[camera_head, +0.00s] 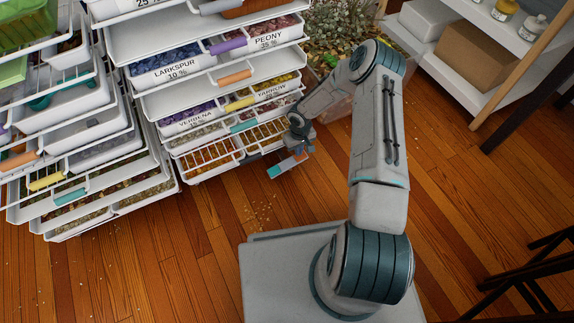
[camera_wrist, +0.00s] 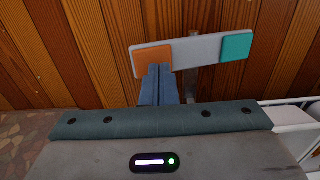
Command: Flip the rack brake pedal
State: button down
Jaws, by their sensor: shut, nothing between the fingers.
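The rack brake pedal (camera_wrist: 195,52) is a light grey bar with an orange pad on its left end and a teal pad on its right end in the wrist view. In the head view the pedal (camera_head: 287,164) sits low at the front right corner of the drawer rack (camera_head: 187,177), just above the floor. My gripper (camera_wrist: 159,68) is shut and empty, its blue fingertips overlapping the lower edge of the orange pad in the wrist view. I cannot tell whether they touch it. In the head view my gripper (camera_head: 299,147) is over the pedal's orange end, partly hiding it.
The rack holds several trays of dried petals. A second rack (camera_head: 95,195) stands to the left. A clear bin of dried plants (camera_head: 335,100) is behind my arm, and a shelf with a cardboard box (camera_head: 465,58) is at the upper right. Open wooden floor (camera_head: 220,235) lies in front.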

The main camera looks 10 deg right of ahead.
jog(key=shift+f+b, duration=1.2)
jog(key=shift+f, duration=0.35)
dwell(0.5)
jog(key=shift+r, duration=0.1)
jog(key=shift+r+p, duration=2.25)
jog(key=shift+r, duration=1.2)
